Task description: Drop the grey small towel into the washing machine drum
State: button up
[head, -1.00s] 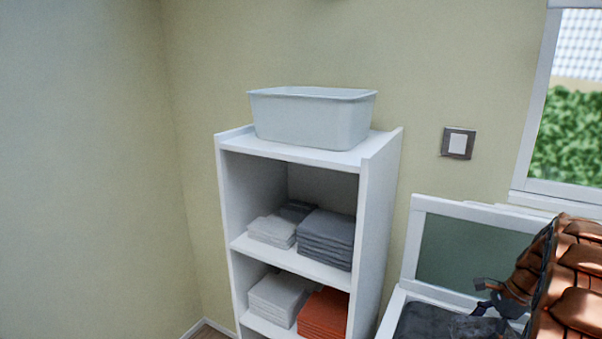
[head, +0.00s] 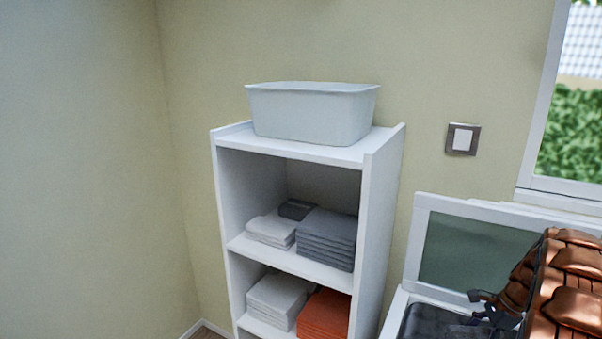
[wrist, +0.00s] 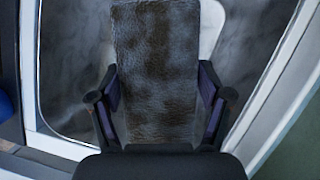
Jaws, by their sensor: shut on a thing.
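My gripper (wrist: 160,95) is shut on the grey small towel (wrist: 155,50), which shows in the wrist view as a mottled dark grey sheet between the two fingers. It is over the open top of the washing machine (wrist: 265,110), whose dark drum (wrist: 75,60) lies behind and below the towel. In the head view the washing machine (head: 408,300) stands at the lower right with its lid (head: 470,250) raised. My gripper (head: 487,310) shows partly there, above the opening. The towel cannot be made out clearly in the head view.
A white shelf unit (head: 384,200) stands left of the machine. It holds a pale basin (head: 312,115) on top, with grey towels (head: 327,240), white towels (head: 275,300) and orange towels (head: 325,315) below. A window (head: 565,130) is at the right.

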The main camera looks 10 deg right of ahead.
jog(key=o, duration=1.2)
jog(key=shift+f, duration=0.1)
jog(key=v, duration=1.2)
jog(key=shift+a, duration=0.1)
